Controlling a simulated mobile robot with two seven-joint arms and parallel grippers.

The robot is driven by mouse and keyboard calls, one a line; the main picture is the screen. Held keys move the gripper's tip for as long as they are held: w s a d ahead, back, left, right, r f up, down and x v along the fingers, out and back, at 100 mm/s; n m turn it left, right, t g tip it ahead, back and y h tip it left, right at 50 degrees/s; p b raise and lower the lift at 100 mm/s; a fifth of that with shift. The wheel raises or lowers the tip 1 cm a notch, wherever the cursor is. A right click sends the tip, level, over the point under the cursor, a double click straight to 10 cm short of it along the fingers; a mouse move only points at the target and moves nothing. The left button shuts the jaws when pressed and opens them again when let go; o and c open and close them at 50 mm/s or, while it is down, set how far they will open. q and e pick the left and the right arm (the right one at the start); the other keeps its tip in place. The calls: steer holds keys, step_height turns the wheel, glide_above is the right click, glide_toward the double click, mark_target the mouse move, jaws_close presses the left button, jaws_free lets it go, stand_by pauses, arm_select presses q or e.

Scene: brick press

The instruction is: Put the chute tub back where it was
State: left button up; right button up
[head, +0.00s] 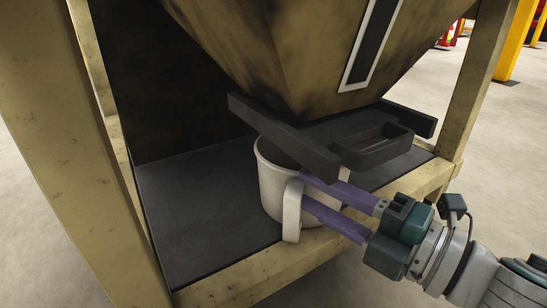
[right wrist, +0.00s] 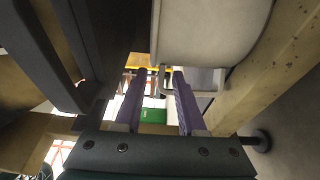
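The chute tub (head: 270,187) is a white round tub with a handle (head: 292,210) on its near side. It stands upright on the dark shelf, beneath the hopper's outlet, and its rim is partly hidden by a dark rail. My right gripper (head: 304,188) has purple fingers, spread apart, and comes in from the right with its tips close to the tub's handle side. In the right wrist view the tub (right wrist: 210,30) fills the top, and the fingers (right wrist: 158,73) show a clear gap between them. I cannot tell whether a finger touches the tub. My left gripper is not in view.
The hopper (head: 270,50) hangs above, with a dark slide gate and its pull handle (head: 375,148) just over the tub. Wooden posts and a front beam (head: 240,281) frame the dark shelf (head: 200,215). The shelf is clear left of the tub.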

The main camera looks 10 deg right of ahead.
steer(key=shift+s+d, duration=0.15)
steer(key=shift+s, duration=0.2)
steer(key=p+v, duration=0.4)
steer(key=v, duration=0.6)
steer(key=w+d+m+g+h, duration=0.15)
steer(key=d+m+h, duration=0.45)
steer(key=m+h, duration=0.85)
steer(key=s+a+m+g+y, duration=0.4)
steer(key=s+a+m+g, duration=0.2)
steer(key=s, duration=0.9)
steer(key=f+m+g, duration=0.1)
steer(key=m+g, duration=0.1)
steer(key=g, duration=0.1)
steer(key=shift+a+m, duration=0.25)
steer(key=shift+m, duration=0.1)
steer(key=shift+r+g, duration=0.1)
steer(key=shift+g, duration=0.15)
